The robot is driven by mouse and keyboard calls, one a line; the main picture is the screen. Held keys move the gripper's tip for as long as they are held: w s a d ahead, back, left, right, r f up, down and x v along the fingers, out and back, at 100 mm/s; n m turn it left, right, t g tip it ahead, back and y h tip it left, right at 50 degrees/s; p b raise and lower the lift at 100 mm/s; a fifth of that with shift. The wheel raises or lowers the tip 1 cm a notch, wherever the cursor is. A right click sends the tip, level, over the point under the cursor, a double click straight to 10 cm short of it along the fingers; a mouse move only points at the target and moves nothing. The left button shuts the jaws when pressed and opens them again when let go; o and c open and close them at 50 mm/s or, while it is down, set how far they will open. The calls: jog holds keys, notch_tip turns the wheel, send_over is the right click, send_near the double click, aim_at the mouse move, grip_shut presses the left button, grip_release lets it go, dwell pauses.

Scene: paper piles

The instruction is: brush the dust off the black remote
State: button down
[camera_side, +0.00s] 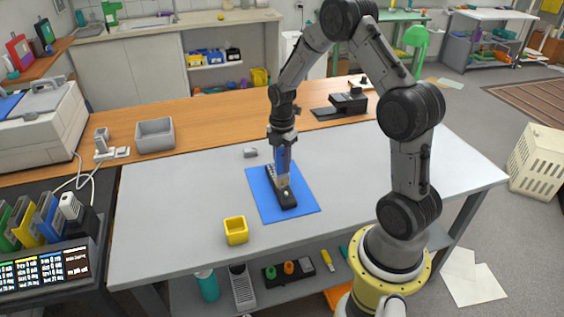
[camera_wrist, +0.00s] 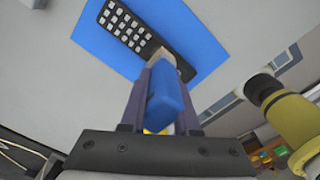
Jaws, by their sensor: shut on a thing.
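The black remote (camera_side: 286,199) lies on a blue mat (camera_side: 299,205) on the grey table. In the wrist view, the remote (camera_wrist: 131,27) shows rows of pale buttons at its upper end. My gripper (camera_side: 283,160) is over the remote, pointing down. It is shut on a brush with a blue handle (camera_wrist: 170,108). The brush's pale bristles (camera_wrist: 160,59) are at the lower part of the remote and look to be touching it. In the side view, the bristles (camera_side: 283,182) cover part of the remote. I cannot make out dust clearly.
A yellow cup (camera_side: 236,230) stands in front of the mat to the left. A small grey object (camera_side: 250,152) lies behind the mat. A grey bin (camera_side: 155,135) and a black device (camera_side: 347,101) stand farther back. The table right of the mat is clear.

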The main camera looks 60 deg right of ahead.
jog(key=shift+f, duration=0.85)
dwell(3.0)
jog(key=shift+d, duration=0.1)
jog(key=shift+w+d, duration=0.3)
jog(key=shift+w, duration=0.05)
jog(key=shift+s+a+r, duration=0.2)
jog(key=shift+s+a, duration=0.6)
jog(key=shift+a, duration=0.05)
jog(key=shift+w+d, duration=0.85)
jog(key=shift+s+a+f, duration=0.1)
jog(key=shift+s+a, duration=0.75)
jog(key=shift+w+d, duration=0.85)
jog(key=shift+s+a, duration=0.45)
